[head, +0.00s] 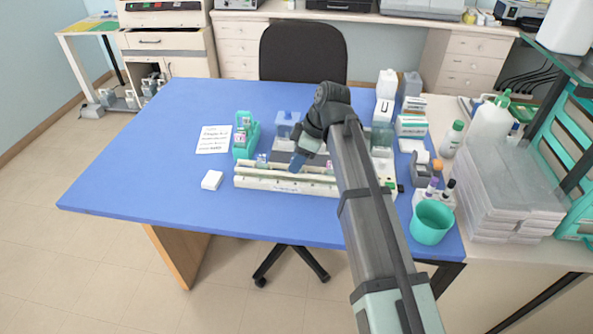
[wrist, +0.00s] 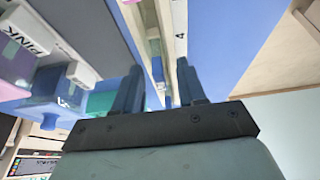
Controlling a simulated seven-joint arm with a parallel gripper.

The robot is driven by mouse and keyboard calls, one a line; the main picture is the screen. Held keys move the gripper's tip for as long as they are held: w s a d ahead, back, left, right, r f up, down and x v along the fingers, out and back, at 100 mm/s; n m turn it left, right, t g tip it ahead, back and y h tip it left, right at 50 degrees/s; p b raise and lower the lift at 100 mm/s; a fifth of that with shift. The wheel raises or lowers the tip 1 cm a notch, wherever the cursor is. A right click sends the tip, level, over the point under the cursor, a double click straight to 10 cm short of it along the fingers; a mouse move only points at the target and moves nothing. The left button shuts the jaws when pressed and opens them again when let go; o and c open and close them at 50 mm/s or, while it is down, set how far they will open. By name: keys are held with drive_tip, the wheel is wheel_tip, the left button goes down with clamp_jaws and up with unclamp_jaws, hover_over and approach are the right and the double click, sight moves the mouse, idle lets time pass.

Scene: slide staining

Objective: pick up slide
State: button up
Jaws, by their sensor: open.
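My gripper (head: 298,160) is over the long white staining tray (head: 290,184) on the blue table, fingers pointing down. In the wrist view my gripper (wrist: 158,88) is open, with a gap between its two fingers. Behind the gap is a narrow pale rail or slot, with small green and blue bits in it; I cannot tell if one is a slide. A small labelled piece, possibly a slide end, shows at the tray's left (head: 262,158). My arm hides the tray's middle right.
A written sheet (head: 213,139) and a small white block (head: 212,180) lie left of the tray. Bottles, boxes and a teal cup (head: 431,221) crowd the right. A blue bottle (head: 286,123) stands behind the tray. The table's left half is mostly clear.

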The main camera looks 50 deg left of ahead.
drive_tip(key=shift+s+a+f, duration=0.1)
drive_tip(key=shift+f, duration=0.2)
drive_tip(key=shift+c, duration=0.4)
clamp_jaws()
drive_tip(key=shift+r, duration=0.15)
